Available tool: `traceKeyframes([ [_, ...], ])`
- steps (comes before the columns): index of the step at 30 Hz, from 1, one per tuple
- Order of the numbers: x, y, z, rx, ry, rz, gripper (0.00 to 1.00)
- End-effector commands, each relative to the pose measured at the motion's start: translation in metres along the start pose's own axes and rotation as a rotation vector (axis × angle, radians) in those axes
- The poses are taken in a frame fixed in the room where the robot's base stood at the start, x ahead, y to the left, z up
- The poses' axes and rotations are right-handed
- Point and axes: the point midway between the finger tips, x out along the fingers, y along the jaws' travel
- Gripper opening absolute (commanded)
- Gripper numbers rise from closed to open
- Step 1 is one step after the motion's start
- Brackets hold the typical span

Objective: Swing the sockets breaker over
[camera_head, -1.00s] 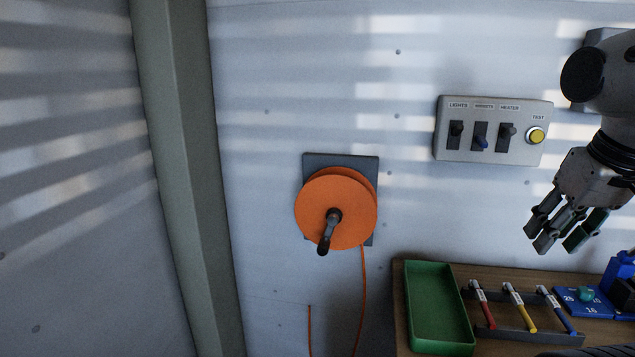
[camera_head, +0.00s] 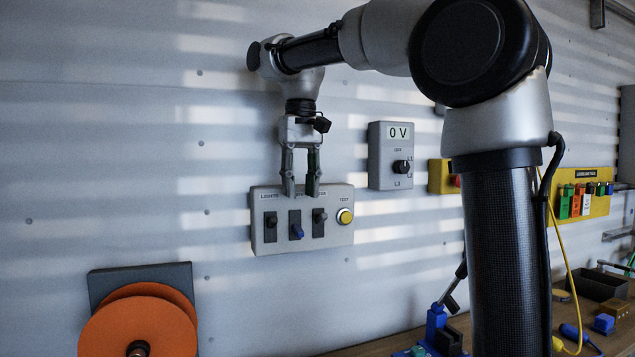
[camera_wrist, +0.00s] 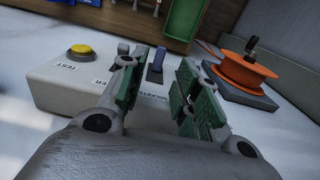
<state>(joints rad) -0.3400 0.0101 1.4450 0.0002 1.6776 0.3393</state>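The grey breaker panel (camera_head: 262,236) is on the wall, with three levers and a yellow TEST button (camera_head: 344,216). The sockets breaker (camera_head: 297,232) is the middle lever, blue, with its tip low in its slot. The lights lever (camera_head: 271,219) and heater lever (camera_head: 319,216) sit higher. My gripper (camera_head: 301,193) points down at the panel's upper part, over the sockets label. Its two fingers are apart with nothing between them. In the wrist view the blue lever (camera_wrist: 156,64) shows beyond and between the open fingers (camera_wrist: 157,92); the SOCKETS label is partly visible.
An orange reel (camera_head: 140,325) on a dark plate is at lower left. A grey 0 V meter box (camera_head: 390,172) and a yellow box (camera_head: 440,177) are right of the panel. The workbench (camera_head: 380,345) runs below. The wall left of the panel is clear.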

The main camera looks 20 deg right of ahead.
Motion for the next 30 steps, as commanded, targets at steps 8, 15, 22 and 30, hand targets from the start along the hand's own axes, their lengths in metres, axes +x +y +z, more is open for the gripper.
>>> traceKeyframes([
  [8,0.005,-0.007,-0.005,0.001,-0.012,0.004,0.32],
  [15,0.031,-0.006,-0.005,0.001,-0.011,0.004,0.32],
  [22,0.059,-0.006,-0.005,0.001,-0.01,0.004,0.32],
  [30,0.083,-0.006,-0.005,0.001,-0.008,0.003,0.32],
])
